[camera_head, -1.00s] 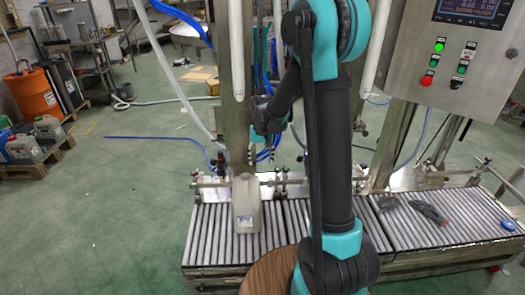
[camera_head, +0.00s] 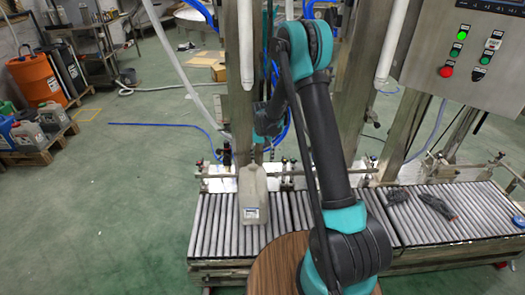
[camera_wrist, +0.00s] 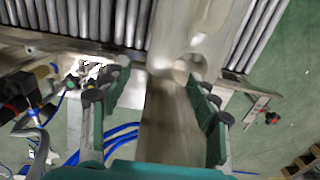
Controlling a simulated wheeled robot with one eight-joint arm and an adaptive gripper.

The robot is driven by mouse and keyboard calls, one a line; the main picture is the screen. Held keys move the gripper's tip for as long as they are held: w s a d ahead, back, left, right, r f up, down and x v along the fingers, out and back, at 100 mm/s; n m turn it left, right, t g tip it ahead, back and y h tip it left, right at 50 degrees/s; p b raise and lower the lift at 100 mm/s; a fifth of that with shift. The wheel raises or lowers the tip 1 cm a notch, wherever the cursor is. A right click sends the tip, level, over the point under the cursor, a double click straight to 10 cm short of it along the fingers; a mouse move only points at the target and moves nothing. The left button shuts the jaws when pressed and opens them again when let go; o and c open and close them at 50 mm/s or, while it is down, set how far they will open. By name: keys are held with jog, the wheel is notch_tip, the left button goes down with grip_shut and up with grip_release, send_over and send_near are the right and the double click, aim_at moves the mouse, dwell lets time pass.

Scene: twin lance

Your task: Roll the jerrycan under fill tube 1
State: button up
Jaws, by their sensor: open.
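The grey-beige jerrycan (camera_head: 253,197) stands upright on the roller conveyor (camera_head: 213,235), left of its middle. A white fill tube (camera_head: 246,45) hangs by the post above and behind the jerrycan; no number on it is readable. My gripper (camera_head: 262,155) is just above and behind the jerrycan's top, partly hidden by my arm. In the wrist view, my gripper (camera_wrist: 163,88) is open, with the jerrycan (camera_wrist: 196,35) and its handle opening beyond the fingertips. I cannot tell whether a finger touches it.
A second white tube (camera_head: 392,45) hangs at the right beside the control box (camera_head: 465,50). Dark gloves (camera_head: 437,205) lie on the right conveyor section. A guide rail with clamps runs behind the rollers. Rollers left and right of the jerrycan are clear.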

aim_at(260, 171)
notch_tip(260, 171, down, 11)
jog(key=shift+r, duration=0.15)
jog(key=shift+c, duration=0.5)
grip_shut()
jog(key=shift+a, duration=0.45)
dwell(0.5)
jog(key=shift+o, duration=0.3)
grip_release()
